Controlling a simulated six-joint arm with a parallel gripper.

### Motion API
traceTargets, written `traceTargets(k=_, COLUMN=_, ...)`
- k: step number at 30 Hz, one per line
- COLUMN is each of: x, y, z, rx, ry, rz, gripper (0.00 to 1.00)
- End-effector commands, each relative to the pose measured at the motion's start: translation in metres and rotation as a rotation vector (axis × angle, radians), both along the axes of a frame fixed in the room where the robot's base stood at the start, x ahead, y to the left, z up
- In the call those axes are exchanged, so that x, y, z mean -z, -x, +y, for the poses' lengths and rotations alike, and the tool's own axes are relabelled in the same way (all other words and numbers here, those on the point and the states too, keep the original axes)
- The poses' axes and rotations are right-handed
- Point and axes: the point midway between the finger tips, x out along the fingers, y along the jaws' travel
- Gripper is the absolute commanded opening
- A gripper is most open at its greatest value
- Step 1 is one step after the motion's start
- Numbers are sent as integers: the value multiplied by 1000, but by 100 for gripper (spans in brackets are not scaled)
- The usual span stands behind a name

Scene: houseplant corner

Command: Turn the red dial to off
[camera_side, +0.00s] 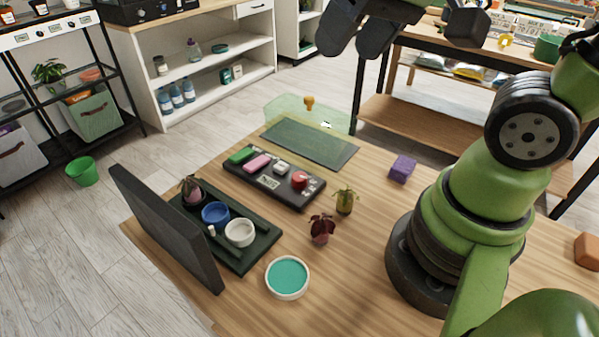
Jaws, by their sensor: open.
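The red dial (300,180) sits near the right end of a dark control panel (262,195) on the wooden table. Its pointer and setting are too small to read. The panel also carries a green part (241,155), a pink part (257,163) and a pale switch (281,167), with a small white label at its front. My gripper (420,36) is at the top edge of the view, well above and apart from the dial. Its dark fingers are spread and nothing shows between them. Its upper part is cut off by the frame.
Small plants (345,201) (321,230) stand close in front. A purple cube (402,169) is at right. A dark upright board (165,225), pot tray (262,229) and teal-filled bowl (287,278) are at left and front.

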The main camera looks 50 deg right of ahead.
Motion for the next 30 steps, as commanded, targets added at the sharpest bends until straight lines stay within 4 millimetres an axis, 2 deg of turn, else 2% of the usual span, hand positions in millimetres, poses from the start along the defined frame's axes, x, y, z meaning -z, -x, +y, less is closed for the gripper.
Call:
traceTargets(k=1, x=11, y=-13, z=-2, rx=-5, ry=15, rz=53, gripper=58)
traceTargets(k=6, x=51, y=-50, z=-9, rx=-30, ry=67, rz=191, gripper=58)
traceTargets(k=12, x=114, y=-80, z=-17, rx=-75, ry=114, rz=343, gripper=58)
traceTargets(k=15, x=141, y=-86, z=-19, rx=-95, ry=129, rz=397, gripper=58)
traceTargets(k=18, x=160, y=-89, z=-20, rx=-108, ry=137, rz=434, gripper=58)
traceTargets(k=26, x=185, y=-90, z=-21, rx=-118, ry=142, rz=460, gripper=58)
traceTargets(k=30, x=209, y=-89, z=-21, rx=-118, ry=143, rz=462, gripper=58)
